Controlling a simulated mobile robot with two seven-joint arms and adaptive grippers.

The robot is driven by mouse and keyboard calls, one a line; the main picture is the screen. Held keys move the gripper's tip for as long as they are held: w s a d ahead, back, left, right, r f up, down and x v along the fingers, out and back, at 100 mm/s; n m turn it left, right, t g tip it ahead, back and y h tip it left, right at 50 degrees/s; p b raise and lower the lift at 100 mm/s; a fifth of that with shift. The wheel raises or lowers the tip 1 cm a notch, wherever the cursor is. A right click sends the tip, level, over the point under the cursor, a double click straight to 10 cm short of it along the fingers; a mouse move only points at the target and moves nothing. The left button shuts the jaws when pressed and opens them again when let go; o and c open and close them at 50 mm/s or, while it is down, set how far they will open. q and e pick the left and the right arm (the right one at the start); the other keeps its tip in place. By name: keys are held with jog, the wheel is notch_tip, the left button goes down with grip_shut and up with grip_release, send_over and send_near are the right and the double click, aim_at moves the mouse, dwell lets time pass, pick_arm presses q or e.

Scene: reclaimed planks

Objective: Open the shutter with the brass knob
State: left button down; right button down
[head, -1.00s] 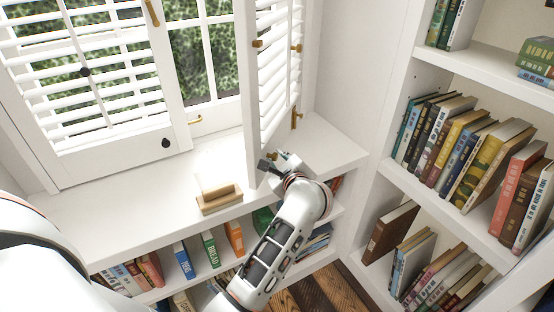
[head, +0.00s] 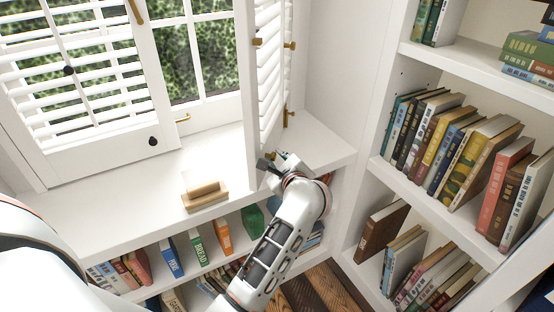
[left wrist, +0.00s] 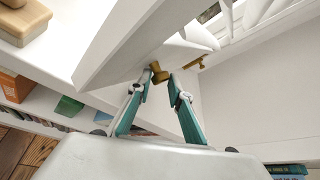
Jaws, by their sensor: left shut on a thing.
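The white louvred shutter (head: 248,110) stands swung out from the window at the right, well away from the window plane. Its brass knob (left wrist: 157,73) shows in the left wrist view, near the shutter's lower edge (left wrist: 115,50). My left gripper (head: 276,163) is at the lower part of this shutter. In the left wrist view its two teal-padded fingers (left wrist: 162,92) are on either side of the knob and closed on it. Part of the knob is hidden between the fingertips. My right gripper is not in view.
A second louvred shutter (head: 95,155) with a dark knob (head: 153,141) covers the left of the window. A wooden block (head: 205,198) stands on the white sill (head: 110,205). Books fill shelves below the sill and the bookcase (head: 480,80) at right. The sill between block and window is clear.

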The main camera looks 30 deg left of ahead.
pick_arm(q)
jog(key=c, duration=1.9)
grip_release()
jog(key=shift+w+a+r, duration=0.1)
jog(key=shift+w+r, duration=0.05)
jog(key=shift+r, duration=0.35)
jog(key=shift+w+a+r, duration=0.1)
jog(key=shift+w+r, duration=0.05)
jog(key=shift+r, duration=0.35)
jog(key=shift+w+f, duration=0.1)
jog(key=shift+f, duration=0.15)
